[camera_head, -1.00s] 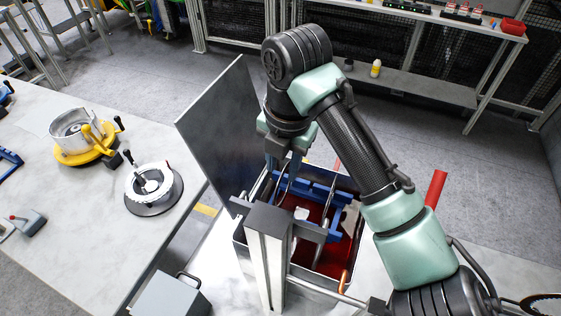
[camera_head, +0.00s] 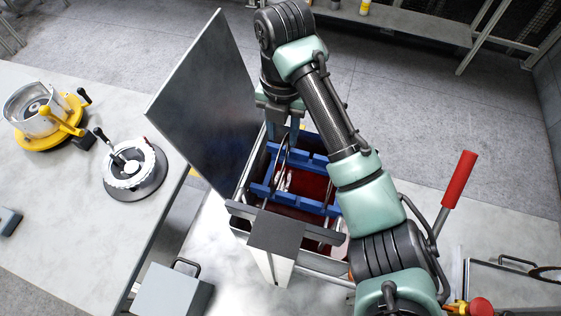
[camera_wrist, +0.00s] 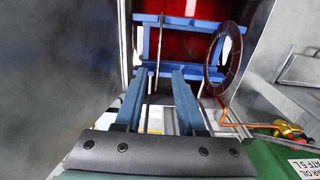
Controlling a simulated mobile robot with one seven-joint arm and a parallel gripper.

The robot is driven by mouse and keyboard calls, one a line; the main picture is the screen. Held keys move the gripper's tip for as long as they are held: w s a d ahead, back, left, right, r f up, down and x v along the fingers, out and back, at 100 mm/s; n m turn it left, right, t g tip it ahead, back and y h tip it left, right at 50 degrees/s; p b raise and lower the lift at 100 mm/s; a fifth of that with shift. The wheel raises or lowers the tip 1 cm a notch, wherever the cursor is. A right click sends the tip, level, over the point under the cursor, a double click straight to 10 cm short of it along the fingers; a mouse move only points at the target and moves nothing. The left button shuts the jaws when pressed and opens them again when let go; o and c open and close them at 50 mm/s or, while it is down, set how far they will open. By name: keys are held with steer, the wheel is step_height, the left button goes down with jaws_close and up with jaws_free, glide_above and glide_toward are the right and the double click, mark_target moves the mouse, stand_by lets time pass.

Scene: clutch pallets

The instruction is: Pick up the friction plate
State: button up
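A thin plate (camera_wrist: 154,58), seen almost edge-on, stands upright in the blue rack (camera_wrist: 197,22) in the wrist view. It looks like a friction plate and also shows in the head view (camera_head: 279,158). My gripper (camera_wrist: 158,78) is open, with its two blue fingers on either side of this plate's line and gaps to both. In the head view my gripper (camera_head: 282,138) is over the far part of the open metal tank (camera_head: 241,185). A brown ring-shaped friction plate (camera_wrist: 214,72) stands at the right of the rack, outside the fingers. Exact finger depth is unclear.
The tank's raised lid (camera_head: 205,90) stands close to the left of my gripper. Red liquid (camera_head: 312,183) lies under the rack. A red-handled lever (camera_head: 457,180) is at the right. A side table (camera_head: 60,185) holds a yellow-based fixture (camera_head: 45,120) and a round clutch fixture (camera_head: 135,170).

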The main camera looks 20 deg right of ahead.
step_height(320, 180, down, 5)
steer(key=shift+w+a+f+p, duration=0.1)
steer(key=shift+p, duration=1)
jaws_close()
stand_by(0.6)
